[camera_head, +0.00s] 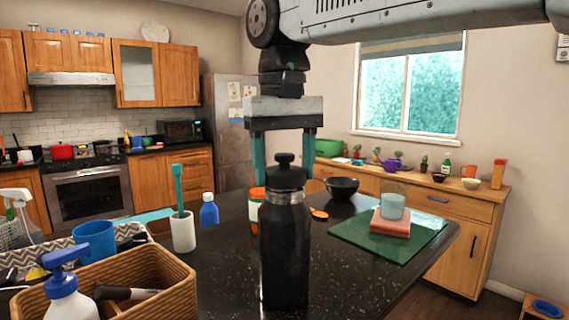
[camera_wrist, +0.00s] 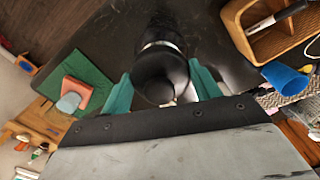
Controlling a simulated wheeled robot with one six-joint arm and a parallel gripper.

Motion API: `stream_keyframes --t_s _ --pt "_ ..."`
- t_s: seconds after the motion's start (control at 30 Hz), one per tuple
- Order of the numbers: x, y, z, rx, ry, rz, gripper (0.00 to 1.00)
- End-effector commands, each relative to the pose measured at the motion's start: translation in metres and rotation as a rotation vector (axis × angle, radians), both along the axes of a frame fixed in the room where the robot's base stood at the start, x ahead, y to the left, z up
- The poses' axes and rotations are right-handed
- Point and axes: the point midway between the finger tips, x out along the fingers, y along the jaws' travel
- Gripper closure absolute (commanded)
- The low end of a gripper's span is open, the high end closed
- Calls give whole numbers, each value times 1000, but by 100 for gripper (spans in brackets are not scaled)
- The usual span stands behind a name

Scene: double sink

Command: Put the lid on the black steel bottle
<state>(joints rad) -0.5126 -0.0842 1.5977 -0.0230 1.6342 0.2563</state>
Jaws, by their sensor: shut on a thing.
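The black steel bottle (camera_head: 285,250) stands upright on the dark counter, with a silver band at its neck. The black lid (camera_head: 286,178), with a round knob on top, is at the bottle's mouth, in line with it and directly above the band. I cannot tell whether it is fully seated. My gripper (camera_head: 284,168) points down from above, its teal fingers on either side of the lid, shut on it. The wrist view shows the lid (camera_wrist: 160,78) between the two fingers, with the bottle's band (camera_wrist: 162,45) and dark body beyond.
A woven basket (camera_head: 150,268) with a pump bottle (camera_head: 68,295) stands front left. A black bowl (camera_head: 341,188) and green board (camera_head: 375,248) lie right.

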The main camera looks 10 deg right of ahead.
Motion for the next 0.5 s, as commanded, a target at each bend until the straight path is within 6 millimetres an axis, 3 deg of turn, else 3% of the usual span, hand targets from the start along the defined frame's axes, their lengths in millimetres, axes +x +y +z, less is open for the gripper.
stream_keyframes --t_s 0.43,0.47,0.5 --pt "0 0 0 0 0 0 61" --pt "0 0 0 0 0 0 33" --pt "0 0 0 0 0 0 22"
